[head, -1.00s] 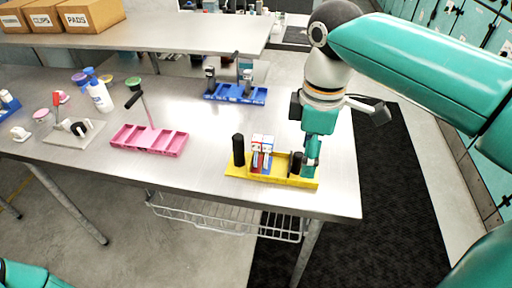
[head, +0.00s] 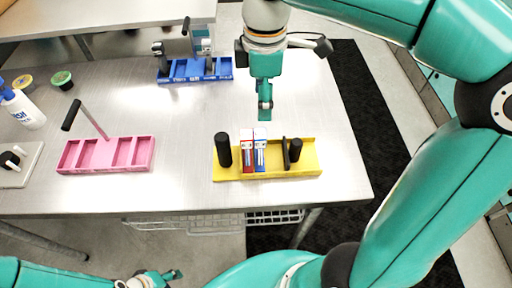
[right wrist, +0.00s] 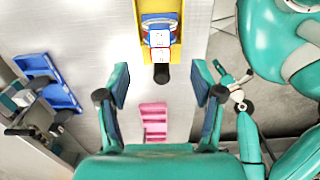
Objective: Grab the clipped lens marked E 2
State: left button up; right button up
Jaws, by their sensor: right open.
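The yellow tray (head: 300,168) near the table's front edge holds a red-and-white module (head: 247,155) and a blue-and-white module (head: 260,155) standing side by side. A black cylinder (head: 224,149) stands left of them and a shorter black part (head: 294,150) right of them. My right gripper (head: 265,112) hangs above the table behind the yellow tray; its fingers are spread and empty in the right wrist view (right wrist: 160,92). My left gripper (head: 160,277) is low at the bottom edge, its jaws unclear.
A pink tray (head: 122,140) with a black-handled rod stands left. A blue tray (head: 181,79) with grey and black parts stands at the back. A white bottle (head: 25,110) stands far left. The table between the pink and yellow trays is clear.

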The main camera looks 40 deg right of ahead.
aim_at(260, 133)
jog(key=f, duration=1.2)
jog(key=shift+w+a+f+p, duration=0.15)
jog(key=shift+a+f+p, duration=0.05)
jog(key=shift+f+p, duration=0.1)
jog(key=shift+r, duration=0.1)
grip_shut()
